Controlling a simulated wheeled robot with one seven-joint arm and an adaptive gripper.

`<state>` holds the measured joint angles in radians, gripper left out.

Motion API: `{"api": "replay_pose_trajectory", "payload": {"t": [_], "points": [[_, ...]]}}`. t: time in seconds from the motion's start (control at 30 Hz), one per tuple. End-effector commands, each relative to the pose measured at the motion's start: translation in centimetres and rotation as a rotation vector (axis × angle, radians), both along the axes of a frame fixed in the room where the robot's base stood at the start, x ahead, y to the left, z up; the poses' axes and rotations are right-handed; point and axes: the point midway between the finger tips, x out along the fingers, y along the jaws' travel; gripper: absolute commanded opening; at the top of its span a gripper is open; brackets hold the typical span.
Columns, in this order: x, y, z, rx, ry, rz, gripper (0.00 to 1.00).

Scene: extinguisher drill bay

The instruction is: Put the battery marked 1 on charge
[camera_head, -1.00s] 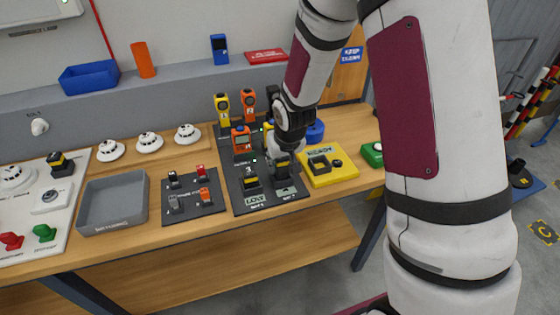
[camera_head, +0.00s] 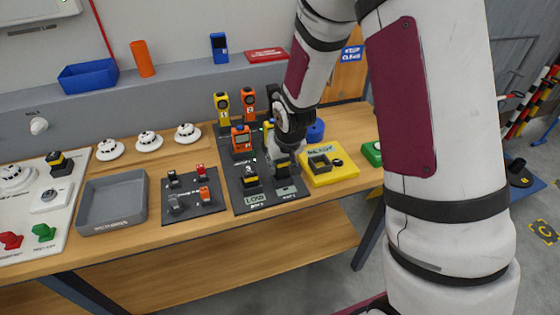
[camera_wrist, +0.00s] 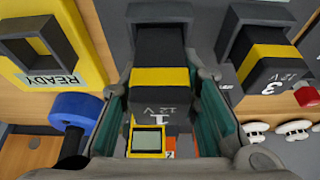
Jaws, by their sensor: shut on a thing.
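The battery marked 1 (camera_wrist: 160,85) is black with a yellow band and "12 V" in the wrist view. My gripper (camera_wrist: 165,120) is shut on it, a finger on each side. In the head view my gripper (camera_head: 284,150) is over the right part of the dark board (camera_head: 229,180), and battery 1 (camera_head: 283,168) is partly hidden below it. A grey bay frame (camera_wrist: 160,11) is at the battery's far end; I cannot tell whether the battery is seated. Battery 3 (camera_head: 250,182) stands in the bay to its left; its number shows in the wrist view (camera_wrist: 268,70).
A yellow pad marked READY (camera_head: 345,173) with an empty square socket lies just right of the board. Yellow and orange handheld devices (camera_head: 241,140) stand behind.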

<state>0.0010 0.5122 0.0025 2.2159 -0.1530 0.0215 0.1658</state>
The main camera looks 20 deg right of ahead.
Motion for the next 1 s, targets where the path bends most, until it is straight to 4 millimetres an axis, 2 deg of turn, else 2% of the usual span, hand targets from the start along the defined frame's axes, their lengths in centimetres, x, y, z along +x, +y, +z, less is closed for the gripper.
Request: {"api": "replay_pose_trajectory", "payload": {"t": [0.27, 0.3, 0.37, 0.4, 0.6, 0.67, 0.7, 1.0], "points": [[0.0, 0.0, -0.19, 0.0, 0.0, 0.0, 0.0], [0.0, 0.0, -0.19, 0.0, 0.0, 0.0, 0.36], [0.0, 0.01, -0.21, 0.0, 0.001, 0.0, 0.5], [-0.01, 0.01, -0.21, 0.0, 0.001, 0.0, 0.53], [0.0, 0.01, -0.18, 0.0, 0.0, 0.0, 0.53], [-0.04, 0.0, -0.22, 0.0, 0.002, 0.0, 0.64], [-0.04, 0.0, -0.22, 0.0, 0.001, 0.0, 0.66], [-0.01, -0.01, -0.1, 0.0, 0.0, 0.0, 0.66]]}}
